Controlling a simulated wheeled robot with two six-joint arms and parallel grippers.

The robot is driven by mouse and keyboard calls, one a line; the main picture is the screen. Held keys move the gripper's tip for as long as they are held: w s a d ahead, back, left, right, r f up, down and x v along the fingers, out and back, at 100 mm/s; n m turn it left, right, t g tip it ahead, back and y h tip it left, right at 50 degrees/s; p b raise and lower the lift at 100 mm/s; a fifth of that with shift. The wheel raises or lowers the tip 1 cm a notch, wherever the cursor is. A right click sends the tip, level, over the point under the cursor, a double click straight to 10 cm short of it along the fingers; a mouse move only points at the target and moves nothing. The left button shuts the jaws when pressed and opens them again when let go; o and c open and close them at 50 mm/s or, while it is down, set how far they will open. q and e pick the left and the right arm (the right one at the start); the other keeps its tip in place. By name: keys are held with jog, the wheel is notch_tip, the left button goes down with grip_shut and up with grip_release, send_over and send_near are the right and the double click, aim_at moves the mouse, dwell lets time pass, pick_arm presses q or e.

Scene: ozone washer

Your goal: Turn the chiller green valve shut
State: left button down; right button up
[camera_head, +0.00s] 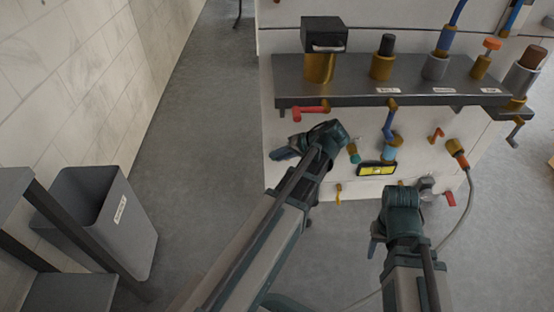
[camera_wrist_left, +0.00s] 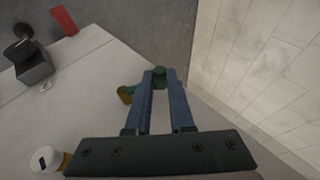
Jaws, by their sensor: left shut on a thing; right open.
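My left gripper (camera_head: 285,154) is at the left part of the white machine front, below the dark shelf. The left wrist view shows its two blue-grey fingers (camera_wrist_left: 160,80) shut on the green valve handle (camera_wrist_left: 160,73). A gold fitting (camera_wrist_left: 125,94) with a green piece sits just left of the fingers. In the head view the arm hides the held handle. A small teal-green part with a gold fitting (camera_head: 354,153) shows right of this gripper; I cannot tell if it is the same valve. My right gripper (camera_head: 376,240) is open and empty, low before the machine.
The dark shelf (camera_head: 400,92) carries several gold and grey fittings. A red lever (camera_head: 310,110) sits above my left gripper. A yellow-framed display (camera_head: 377,169) and a hose (camera_head: 470,205) are to the right. A grey bin (camera_head: 130,235) stands on the left; the floor between is clear.

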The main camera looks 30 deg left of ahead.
pick_arm(q)
jog(key=shift+w+d+r+y, duration=0.1)
jog(key=shift+d+y, duration=0.05)
jog(key=shift+y, duration=0.15)
dwell(0.4)
jog(key=c, duration=0.8)
grip_release()
jog(key=shift+p+v, duration=2.3)
jog(key=shift+v, duration=1.5)
jog(key=shift+w, duration=0.1)
